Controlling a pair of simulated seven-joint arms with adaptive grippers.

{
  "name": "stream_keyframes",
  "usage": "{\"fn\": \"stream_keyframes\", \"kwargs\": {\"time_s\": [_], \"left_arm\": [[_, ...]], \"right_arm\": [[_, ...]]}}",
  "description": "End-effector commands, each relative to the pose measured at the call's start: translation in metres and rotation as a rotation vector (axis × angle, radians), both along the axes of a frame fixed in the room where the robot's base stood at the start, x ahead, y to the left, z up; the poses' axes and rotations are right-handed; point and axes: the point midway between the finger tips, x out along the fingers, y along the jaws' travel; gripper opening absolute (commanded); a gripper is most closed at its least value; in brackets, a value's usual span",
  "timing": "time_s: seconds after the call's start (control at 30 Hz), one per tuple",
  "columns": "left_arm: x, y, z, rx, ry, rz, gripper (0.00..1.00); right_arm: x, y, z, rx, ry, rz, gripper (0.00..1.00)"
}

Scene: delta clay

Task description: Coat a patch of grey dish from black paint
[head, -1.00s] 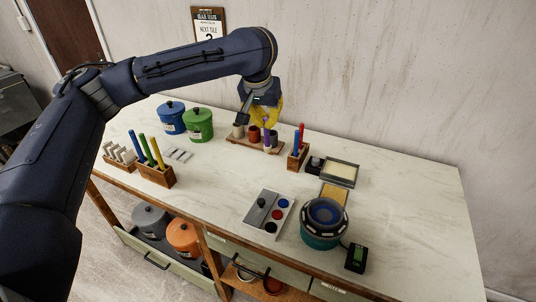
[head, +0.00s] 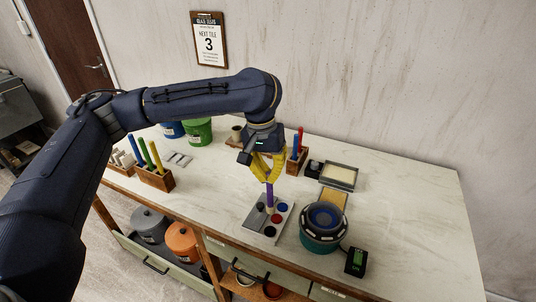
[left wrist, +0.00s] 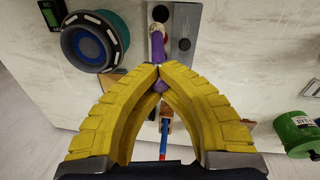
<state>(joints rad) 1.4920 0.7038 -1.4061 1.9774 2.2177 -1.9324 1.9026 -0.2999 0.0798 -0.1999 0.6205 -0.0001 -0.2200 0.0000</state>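My left gripper (head: 269,178) is shut on a purple-handled tool (head: 270,195) and holds it upright over the grey paint palette (head: 250,222). The tool's pale tip is close to the palette; I cannot tell if it touches. The black paint (head: 270,231) is the well nearest the front, beside red and blue wells. In the left wrist view the fingertips (left wrist: 158,76) close on the purple handle (left wrist: 157,48), with the palette (left wrist: 186,14) behind. A bluish dish (head: 325,214) sits on the round teal wheel (head: 321,241); no clearly grey dish shows. My right gripper is not in view.
A holder with blue and red tools (head: 297,153) stands behind the gripper. A framed tray (head: 338,175) and a tan pad (head: 332,198) lie behind the wheel. Green (head: 198,131) and blue pots stand at the back left. The counter's right side is clear.

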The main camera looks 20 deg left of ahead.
Motion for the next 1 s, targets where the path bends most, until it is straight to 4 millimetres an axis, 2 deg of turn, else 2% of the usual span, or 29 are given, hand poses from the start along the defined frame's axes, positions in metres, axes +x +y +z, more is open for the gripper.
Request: {"fn": "stream_keyframes", "kwargs": {"time_s": [0.17, 0.6, 1.0], "left_arm": [[-0.008, -0.003, -0.010, -0.006, 0.029, 0.000, 0.00], [-0.008, -0.002, -0.046, -0.006, 0.029, 0.001, 0.00], [-0.008, -0.002, -0.063, -0.006, 0.026, 0.000, 0.00]], "right_arm": [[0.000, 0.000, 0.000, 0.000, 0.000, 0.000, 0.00], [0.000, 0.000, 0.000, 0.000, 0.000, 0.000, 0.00], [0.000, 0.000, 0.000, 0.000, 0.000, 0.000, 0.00]]}}
